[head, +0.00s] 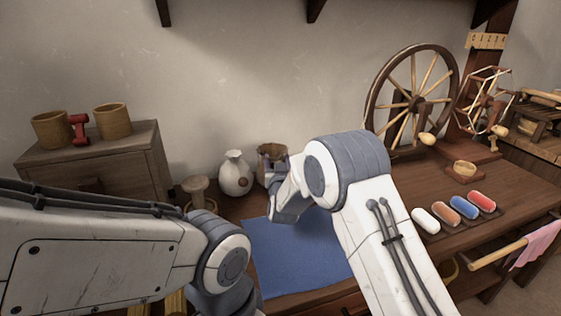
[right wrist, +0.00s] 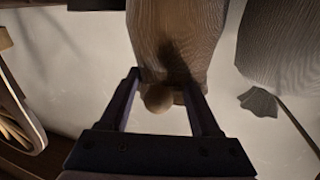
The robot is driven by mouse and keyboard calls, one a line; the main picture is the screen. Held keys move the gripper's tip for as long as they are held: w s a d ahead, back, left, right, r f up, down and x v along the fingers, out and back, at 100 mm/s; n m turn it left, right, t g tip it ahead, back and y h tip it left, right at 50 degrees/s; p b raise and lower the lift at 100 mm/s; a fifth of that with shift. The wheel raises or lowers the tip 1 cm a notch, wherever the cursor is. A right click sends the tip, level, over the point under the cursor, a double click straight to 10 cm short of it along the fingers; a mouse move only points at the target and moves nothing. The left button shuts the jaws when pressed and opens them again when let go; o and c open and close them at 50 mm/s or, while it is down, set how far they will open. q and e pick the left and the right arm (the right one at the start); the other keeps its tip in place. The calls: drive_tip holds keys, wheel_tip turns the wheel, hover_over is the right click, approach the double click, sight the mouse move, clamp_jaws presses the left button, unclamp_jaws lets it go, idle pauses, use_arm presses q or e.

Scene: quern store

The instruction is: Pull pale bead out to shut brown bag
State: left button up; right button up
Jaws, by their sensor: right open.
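The brown bag (head: 270,152) stands at the back of the table against the wall, its mouth looking open, partly hidden by my right arm. In the right wrist view the bag (right wrist: 175,35) fills the upper middle. A pale round bead (right wrist: 158,98) shows between the fingers of my right gripper (right wrist: 161,82). The gripper is open, with one finger on each side of the bead; I cannot tell whether either touches it. In the head view the right gripper (head: 275,188) is close to the bag and its fingers are mostly hidden. Of my left arm only links show.
A blue mat (head: 295,262) lies in front. A spinning wheel (head: 416,103) and several coloured rolls (head: 464,207) are on the right. A wooden cabinet (head: 90,167) stands left.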

drive_tip(key=shift+w, duration=0.35)
drive_tip(key=shift+d, duration=0.1)
clamp_jaws()
idle(1.1)
